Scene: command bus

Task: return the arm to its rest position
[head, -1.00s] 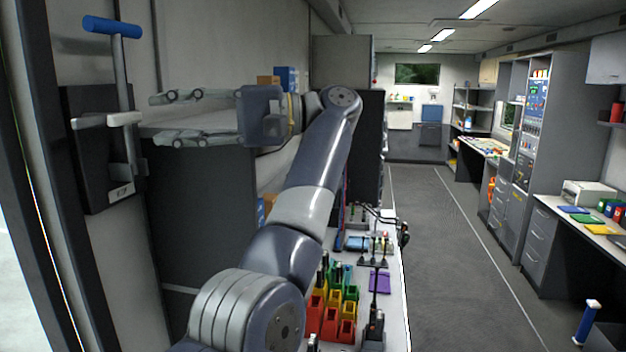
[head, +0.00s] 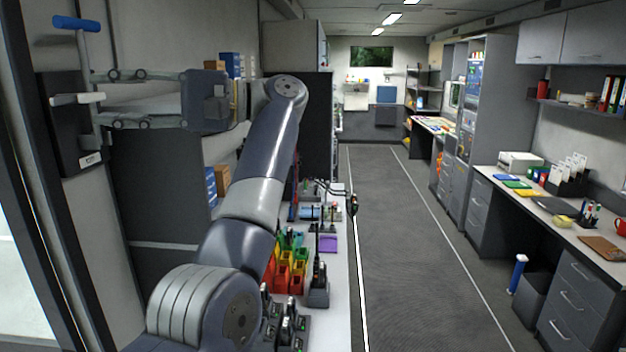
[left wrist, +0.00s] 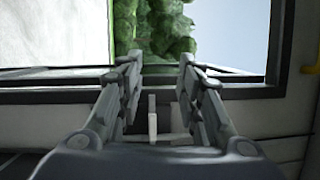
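My left gripper (head: 95,99) is at the left of the head view, pointing left, at the end of my raised arm. Its two fingers are apart, one above the other. The left wrist view shows the same gripper (left wrist: 158,60) open, with nothing clamped between its fingertips. The fingertips overlap a wall-mounted lever in the head view, which has a blue grip (head: 76,23) and a white crossbar (head: 72,99). I cannot tell whether they touch it. A pale upright bar (left wrist: 152,118) shows between the fingers in the left wrist view. My right gripper is out of view.
Below my arm, a white counter (head: 335,325) carries coloured bins (head: 290,270), radios (head: 318,285) and a purple pad (head: 328,244). A dark cabinet (head: 165,200) stands under the gripper. The aisle floor (head: 400,250) is clear. A desk (head: 545,205) lines the right side.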

